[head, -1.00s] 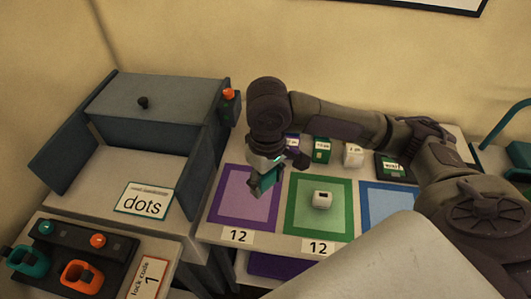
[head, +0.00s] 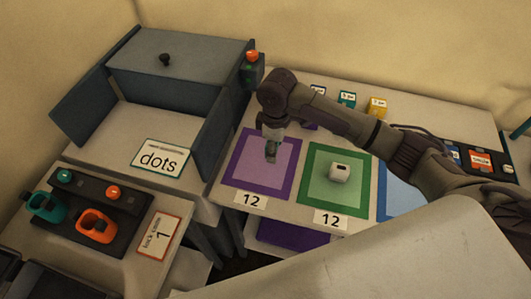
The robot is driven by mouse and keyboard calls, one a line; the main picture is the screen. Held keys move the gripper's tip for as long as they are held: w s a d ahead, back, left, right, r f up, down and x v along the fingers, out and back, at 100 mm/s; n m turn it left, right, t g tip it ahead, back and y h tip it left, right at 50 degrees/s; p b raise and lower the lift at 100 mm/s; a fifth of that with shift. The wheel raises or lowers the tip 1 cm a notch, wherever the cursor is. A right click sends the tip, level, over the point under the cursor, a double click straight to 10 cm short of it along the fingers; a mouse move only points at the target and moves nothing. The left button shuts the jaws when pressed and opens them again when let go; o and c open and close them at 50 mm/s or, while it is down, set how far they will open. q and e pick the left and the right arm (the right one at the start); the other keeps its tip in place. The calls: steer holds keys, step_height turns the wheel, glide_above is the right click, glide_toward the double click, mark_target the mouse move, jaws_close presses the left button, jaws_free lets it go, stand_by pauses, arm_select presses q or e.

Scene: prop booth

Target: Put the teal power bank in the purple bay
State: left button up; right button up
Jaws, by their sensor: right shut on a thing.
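The purple bay (head: 251,178) is a purple-framed square on the white table, with a "12" label at its front edge. My right gripper (head: 271,157) is over the far middle part of this bay, pointing down and shut. The teal power bank that showed in its jaws earlier is hard to make out now, hidden or very dark at the fingertips. I cannot tell whether it touches the bay. My left gripper is not in view.
A small white block (head: 340,173) sits in the green bay (head: 316,197), right of the purple one. A blue bay (head: 396,200) lies beyond it. Small boxes, including a yellow one (head: 378,108), stand behind my right arm. A grey cabinet (head: 180,75) stands left.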

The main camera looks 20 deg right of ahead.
mark_target(266, 147)
steer(key=shift+w+a+f, duration=0.85)
steer(key=shift+w+a, duration=0.05)
steer(key=shift+w, duration=0.2)
steer(key=shift+f+p, duration=0.35)
steer(key=shift+f, duration=1.65)
steer(key=o, duration=1.3)
steer(key=shift+f, duration=0.15)
step_height(266, 147, up, 12)
steer(key=shift+r+b, duration=0.2)
steer(key=shift+b, duration=0.2)
steer(key=shift+s+f, duration=0.1)
steer(key=shift+f, duration=0.05)
